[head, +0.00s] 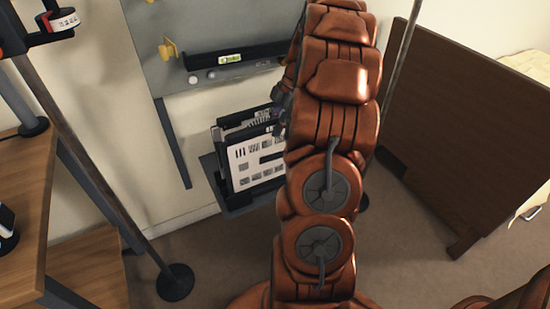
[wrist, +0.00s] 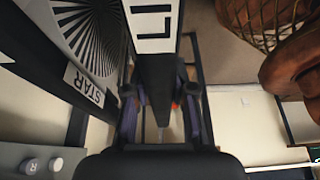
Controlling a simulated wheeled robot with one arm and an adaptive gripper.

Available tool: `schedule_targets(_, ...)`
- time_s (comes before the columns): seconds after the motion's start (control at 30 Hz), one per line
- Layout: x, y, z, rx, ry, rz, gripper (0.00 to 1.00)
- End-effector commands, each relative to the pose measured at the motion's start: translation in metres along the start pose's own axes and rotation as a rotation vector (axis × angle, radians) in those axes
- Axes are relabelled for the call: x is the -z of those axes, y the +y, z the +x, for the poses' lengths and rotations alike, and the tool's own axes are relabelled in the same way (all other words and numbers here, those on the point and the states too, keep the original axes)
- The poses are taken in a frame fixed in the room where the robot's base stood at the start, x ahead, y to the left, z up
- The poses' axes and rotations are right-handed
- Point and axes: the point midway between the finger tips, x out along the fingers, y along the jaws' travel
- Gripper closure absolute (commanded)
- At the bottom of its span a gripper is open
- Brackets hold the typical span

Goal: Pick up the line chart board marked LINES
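The LINES board (wrist: 153,68) is seen nearly edge-on in the wrist view, a dark-framed board with a white label of which only "LI" shows. My gripper (wrist: 158,88) has one finger on each side of its dark edge. The fingers look spread, with small gaps beside the board; contact is not clear. A board marked STAR (wrist: 92,38), with a black-and-white ray pattern, is just left of it. In the head view my gripper (head: 281,108) is at the rack's upper right, partly hidden by my arm. The front chart board (head: 258,162) there shows dark bars and small blocks.
The boards stand in a dark rack (head: 232,203) low against the wall. A wooden desk (head: 25,200) stands left and a brown panel (head: 465,125) right. Open floor lies in front.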

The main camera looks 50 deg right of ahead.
Motion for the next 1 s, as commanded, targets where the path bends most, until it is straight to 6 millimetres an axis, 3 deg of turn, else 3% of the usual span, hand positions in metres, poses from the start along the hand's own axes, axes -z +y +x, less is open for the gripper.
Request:
schedule_targets(0.17,0.0,0.0,0.0,0.0,0.0,0.0,1.0)
schedule_targets(0.77,0.001,0.0,-0.001,0.0,0.0,0.0,1.0)
schedule_targets(1.0,0.011,0.001,-0.027,-0.005,-0.001,-0.004,1.0)
